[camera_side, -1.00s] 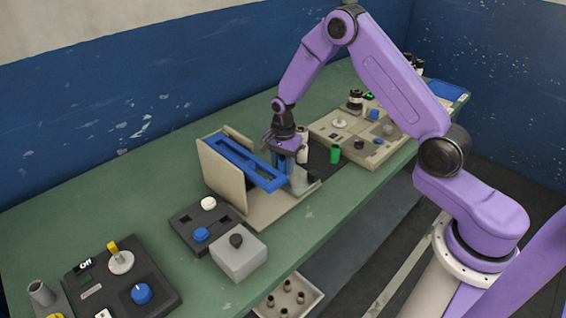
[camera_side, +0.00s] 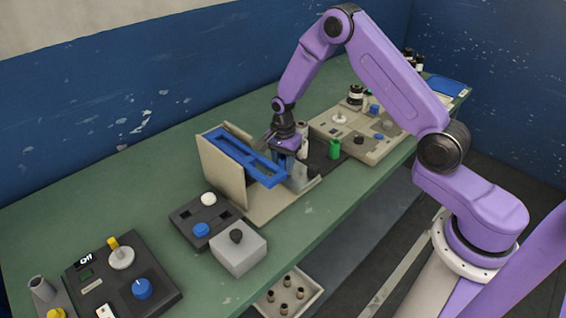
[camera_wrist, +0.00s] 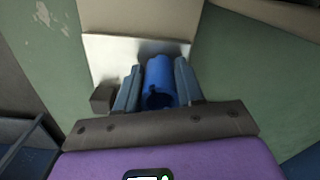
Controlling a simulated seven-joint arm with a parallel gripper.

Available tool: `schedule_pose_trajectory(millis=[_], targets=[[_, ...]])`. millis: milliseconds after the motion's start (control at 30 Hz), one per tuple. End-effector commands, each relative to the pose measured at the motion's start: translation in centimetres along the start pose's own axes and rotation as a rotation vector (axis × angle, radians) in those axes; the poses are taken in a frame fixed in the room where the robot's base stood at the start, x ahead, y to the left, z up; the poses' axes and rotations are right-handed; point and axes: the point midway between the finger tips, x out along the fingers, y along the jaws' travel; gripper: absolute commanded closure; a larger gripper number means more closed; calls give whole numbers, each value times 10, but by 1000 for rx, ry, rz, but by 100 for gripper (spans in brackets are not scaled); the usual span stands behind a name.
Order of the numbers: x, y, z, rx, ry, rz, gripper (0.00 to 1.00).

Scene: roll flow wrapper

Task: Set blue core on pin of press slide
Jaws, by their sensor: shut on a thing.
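The blue core (camera_wrist: 158,75) is a hollow blue cylinder with an open end and a notch, held between the two fingers of my gripper (camera_wrist: 158,88) in the wrist view. A bright metal plate (camera_wrist: 105,55) lies beyond it. In the side view my gripper (camera_side: 285,150) points down at the right end of the blue frame (camera_side: 222,146) of the beige press (camera_side: 220,172). A grey metal part (camera_side: 299,181) stands just below it. The pin is hidden, and I cannot tell whether the core touches it.
A dark button box (camera_side: 180,222) and a grey block (camera_side: 240,257) stand in front.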

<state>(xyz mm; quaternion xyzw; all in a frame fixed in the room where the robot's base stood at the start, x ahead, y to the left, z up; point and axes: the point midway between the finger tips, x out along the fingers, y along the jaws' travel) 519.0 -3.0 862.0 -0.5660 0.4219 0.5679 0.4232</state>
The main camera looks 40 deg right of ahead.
Motion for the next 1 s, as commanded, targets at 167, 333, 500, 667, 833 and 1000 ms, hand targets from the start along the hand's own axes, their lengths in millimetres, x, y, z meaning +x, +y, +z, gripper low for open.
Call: schedule_pose_trajectory(millis=[167,333,500,667,833,1000], targets=[[1,0,0,0,0,0,91],[1,0,0,0,0,0,50],[1,0,0,0,0,0,33],[1,0,0,0,0,0,13],[1,0,0,0,0,0,7],[0,0,0,0,0,0,7]])
